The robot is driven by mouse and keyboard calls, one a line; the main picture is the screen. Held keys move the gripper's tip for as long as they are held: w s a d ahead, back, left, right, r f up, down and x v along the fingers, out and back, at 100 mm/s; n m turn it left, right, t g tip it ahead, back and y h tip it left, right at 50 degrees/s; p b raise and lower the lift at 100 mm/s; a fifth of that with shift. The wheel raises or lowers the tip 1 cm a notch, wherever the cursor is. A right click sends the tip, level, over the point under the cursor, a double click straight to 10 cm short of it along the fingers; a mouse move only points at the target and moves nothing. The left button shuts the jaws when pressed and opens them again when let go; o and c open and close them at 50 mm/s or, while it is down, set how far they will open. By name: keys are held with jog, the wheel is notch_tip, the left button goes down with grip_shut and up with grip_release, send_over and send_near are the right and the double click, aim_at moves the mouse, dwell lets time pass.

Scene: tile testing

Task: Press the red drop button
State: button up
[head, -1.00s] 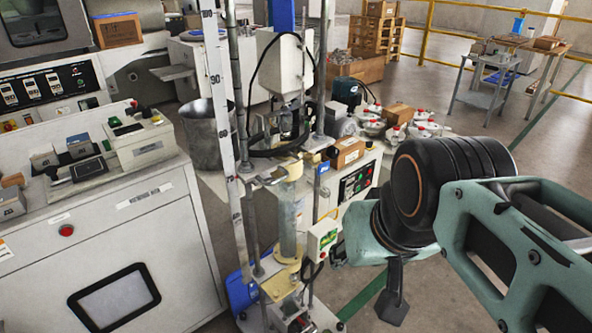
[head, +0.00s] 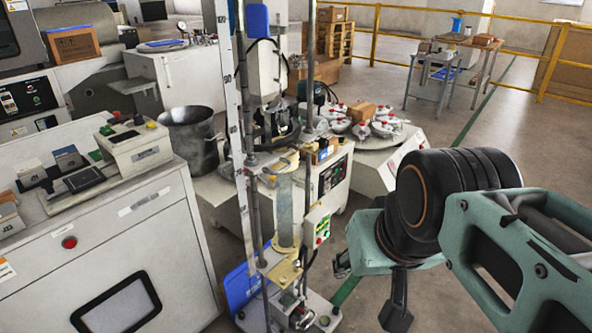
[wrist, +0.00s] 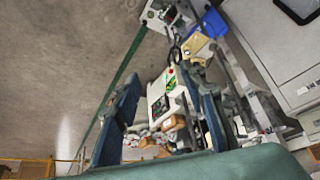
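A tall drop-test stand (head: 285,205) with a clear tube and upright columns stands in the middle of the head view. A small pale control box (head: 318,228) with green and red buttons is fixed to its right side. The red button (head: 319,241) is tiny in the head view. The box also shows in the wrist view (wrist: 175,75), between and beyond my fingers. My gripper (wrist: 169,84) is open, with two dark blue fingers apart and nothing between them. In the head view my arm is to the right of the box, and its wrist hides most of the gripper.
A white cabinet (head: 110,235) at left carries another red button (head: 69,242) on its front. A metal bucket (head: 191,138) stands behind it. A round bench (head: 390,142) with several red-and-white parts is behind the stand. Open floor (head: 470,115) lies at right.

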jog(key=shift+w, duration=0.1)
jog(key=shift+c, duration=0.6)
grip_shut()
dwell(0.7)
